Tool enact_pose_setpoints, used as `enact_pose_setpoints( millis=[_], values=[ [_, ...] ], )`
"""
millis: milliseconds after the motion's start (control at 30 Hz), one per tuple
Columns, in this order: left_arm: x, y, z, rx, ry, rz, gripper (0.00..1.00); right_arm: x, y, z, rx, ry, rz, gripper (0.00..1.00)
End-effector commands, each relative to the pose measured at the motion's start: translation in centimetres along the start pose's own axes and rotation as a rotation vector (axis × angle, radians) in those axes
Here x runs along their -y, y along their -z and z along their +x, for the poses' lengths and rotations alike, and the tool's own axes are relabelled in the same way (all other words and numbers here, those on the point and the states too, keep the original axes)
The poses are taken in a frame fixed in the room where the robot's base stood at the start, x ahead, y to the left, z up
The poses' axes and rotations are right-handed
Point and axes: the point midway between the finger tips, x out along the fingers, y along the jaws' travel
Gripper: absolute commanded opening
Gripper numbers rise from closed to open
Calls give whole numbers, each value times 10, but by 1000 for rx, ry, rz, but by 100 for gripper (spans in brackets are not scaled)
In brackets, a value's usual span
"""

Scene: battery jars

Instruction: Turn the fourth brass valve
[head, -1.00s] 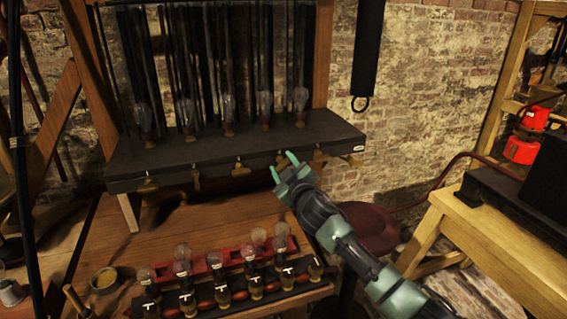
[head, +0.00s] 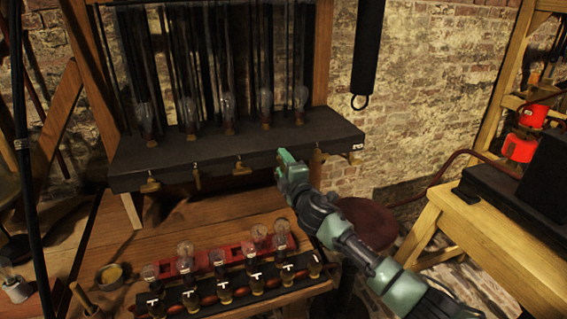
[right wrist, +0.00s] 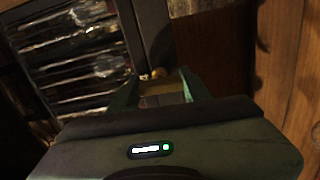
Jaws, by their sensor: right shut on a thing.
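A row of brass valves hangs along the front edge of the dark shelf (head: 215,162). The first (head: 150,187), second (head: 196,180), third (head: 241,168) and fifth (head: 320,154) show in the head view. The fourth brass valve is mostly hidden there behind my right gripper (head: 285,157). In the right wrist view, the fourth brass valve (right wrist: 158,90) sits between the two green fingers, and the right gripper (right wrist: 159,84) is shut on it. My left gripper is not in view.
Several glass bulbs (head: 228,107) stand on the shelf. Below, the wooden table (head: 235,218) holds a rack (head: 205,300) with bulbs and a small bowl (head: 112,275). A dark red round stool (head: 368,220) and a wooden bench (head: 450,215) stand to the right.

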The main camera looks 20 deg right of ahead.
Motion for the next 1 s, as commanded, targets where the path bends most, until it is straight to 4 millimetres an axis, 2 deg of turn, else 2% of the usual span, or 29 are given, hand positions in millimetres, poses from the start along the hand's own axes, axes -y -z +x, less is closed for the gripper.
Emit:
enact_pose_setpoints(
  millis=[300,700,733,800,1000],
  values=[
    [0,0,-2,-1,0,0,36,2,1,0,-2,3,-70,7],
    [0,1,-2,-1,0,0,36,3,1,0,-2,4,-76,7],
    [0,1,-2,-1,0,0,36,3,1,0,-2,4,-76,53],
    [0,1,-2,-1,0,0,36,3,1,0,-2,4,-76,69],
    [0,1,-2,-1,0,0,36,2,1,0,-1,2,-74,69]
  ],
)
